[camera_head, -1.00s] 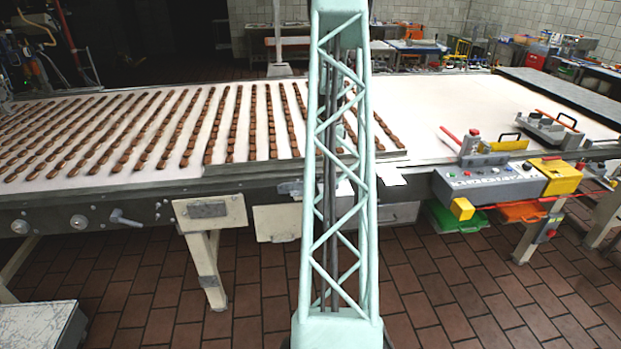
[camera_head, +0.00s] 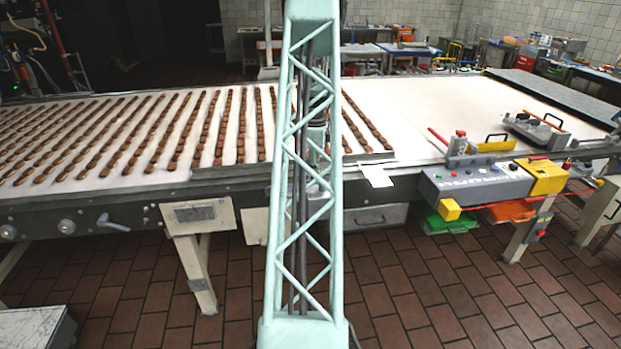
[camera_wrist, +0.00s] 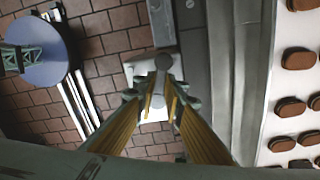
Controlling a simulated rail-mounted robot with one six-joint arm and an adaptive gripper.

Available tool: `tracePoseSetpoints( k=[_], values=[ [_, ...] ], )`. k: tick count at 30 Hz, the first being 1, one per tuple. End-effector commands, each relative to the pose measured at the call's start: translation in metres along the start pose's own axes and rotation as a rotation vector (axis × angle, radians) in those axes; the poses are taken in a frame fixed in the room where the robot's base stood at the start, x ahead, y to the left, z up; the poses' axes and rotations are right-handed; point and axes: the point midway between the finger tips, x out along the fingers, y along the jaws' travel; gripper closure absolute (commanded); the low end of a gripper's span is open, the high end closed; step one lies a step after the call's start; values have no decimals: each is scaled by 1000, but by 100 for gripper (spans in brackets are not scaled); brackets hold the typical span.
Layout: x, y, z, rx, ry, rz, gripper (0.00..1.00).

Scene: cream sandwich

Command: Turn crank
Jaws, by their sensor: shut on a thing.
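In the wrist view, my gripper (camera_wrist: 158,99) has its two yellow-lined fingers closed around a grey crank handle (camera_wrist: 163,62), whose round end shows just beyond the fingertips. The crank is at the conveyor's side, above a pale panel. Most of its arm is hidden by the fingers. In the head view, my lattice column stands in front of this spot, and I cannot make out the gripper there. Another grey crank-like lever (camera_head: 112,222) shows on the conveyor's front side at the left.
The conveyor (camera_head: 430,115) carries rows of brown biscuits (camera_head: 205,135), also at the right of the wrist view (camera_wrist: 298,60). A grey control box (camera_head: 480,185) with a yellow end juts out at the right. Tiled floor (camera_head: 400,300) is open in front.

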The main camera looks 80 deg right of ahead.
Motion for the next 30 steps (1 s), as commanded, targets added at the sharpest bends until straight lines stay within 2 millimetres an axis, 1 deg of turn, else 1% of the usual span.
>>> tracePoseSetpoints(
  k=[7, 8, 12, 23, 30],
  values=[
    [-1, -1, 0, 0, 0, -2, 100],
    [-1, -1, 0, 0, 0, -2, 89],
    [-1, 0, 0, -1, 0, -1, 77],
    [-1, 0, 0, -1, 0, -1, 76],
    [-12, -1, 0, -1, 0, -2, 76]
  ],
)
